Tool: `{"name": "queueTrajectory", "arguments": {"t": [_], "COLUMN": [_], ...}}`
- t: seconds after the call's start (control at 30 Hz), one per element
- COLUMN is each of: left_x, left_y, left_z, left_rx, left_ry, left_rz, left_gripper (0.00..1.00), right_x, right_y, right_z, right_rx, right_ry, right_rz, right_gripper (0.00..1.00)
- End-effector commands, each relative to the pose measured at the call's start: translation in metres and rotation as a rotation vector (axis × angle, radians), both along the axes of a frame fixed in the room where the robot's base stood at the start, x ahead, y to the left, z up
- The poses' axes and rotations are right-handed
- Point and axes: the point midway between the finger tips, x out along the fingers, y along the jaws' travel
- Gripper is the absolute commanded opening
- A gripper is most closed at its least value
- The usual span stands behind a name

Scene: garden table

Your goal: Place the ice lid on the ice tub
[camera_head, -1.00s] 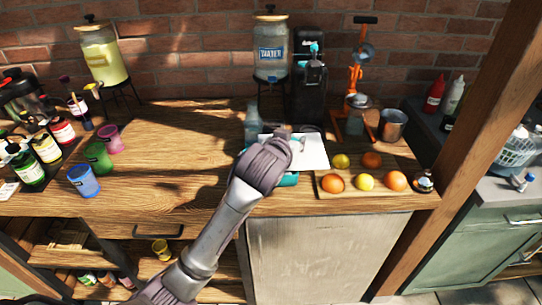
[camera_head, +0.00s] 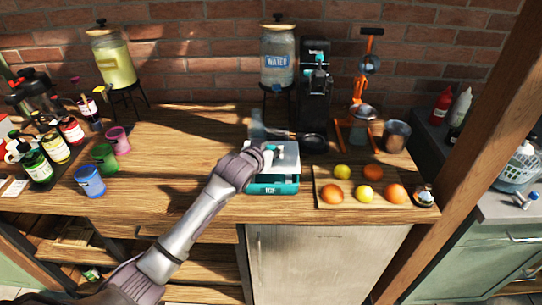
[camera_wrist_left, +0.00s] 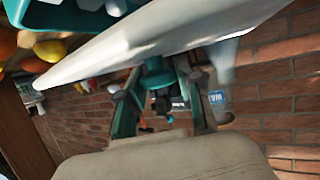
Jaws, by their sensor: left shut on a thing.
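The ice lid (camera_head: 289,156) is a flat white panel with a teal knob. My left gripper (camera_head: 268,154) is shut on that knob, which shows between the fingers in the left wrist view (camera_wrist_left: 156,76). The teal ice tub (camera_head: 272,187) stands near the table's front edge, and the lid is over it in the head view. In the left wrist view the tub's teal rim (camera_wrist_left: 60,22) and some ice show beyond the lid's edge, so the lid appears apart from the tub there. The lid hides most of the tub's opening. My right gripper is not in view.
A wooden board (camera_head: 349,198) with oranges and lemons lies just right of the tub. A dark pan (camera_head: 312,142) and a black machine (camera_head: 315,90) stand behind. Colored cups (camera_head: 90,181) and bottles are at left. The table between cups and tub is clear.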

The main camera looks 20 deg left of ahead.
Motion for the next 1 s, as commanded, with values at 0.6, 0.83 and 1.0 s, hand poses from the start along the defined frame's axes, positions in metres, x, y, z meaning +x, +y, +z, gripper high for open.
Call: {"name": "queueTrajectory", "arguments": {"t": [0.6,0.83,1.0], "left_x": [-0.001,-0.001,-0.001], "left_y": [-0.001,-0.001,-0.001], "left_z": [-0.037,-0.044,-0.043], "left_rx": [0.000,0.000,0.001], "left_ry": [0.002,0.002,0.003], "left_rz": [-0.001,-0.001,-0.001], "left_gripper": [0.00,0.00,0.60], "right_x": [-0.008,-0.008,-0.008], "right_y": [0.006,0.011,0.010], "right_z": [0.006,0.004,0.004], "right_rx": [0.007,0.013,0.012], "right_ry": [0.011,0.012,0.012], "right_rz": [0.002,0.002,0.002], "right_gripper": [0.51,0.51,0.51]}}
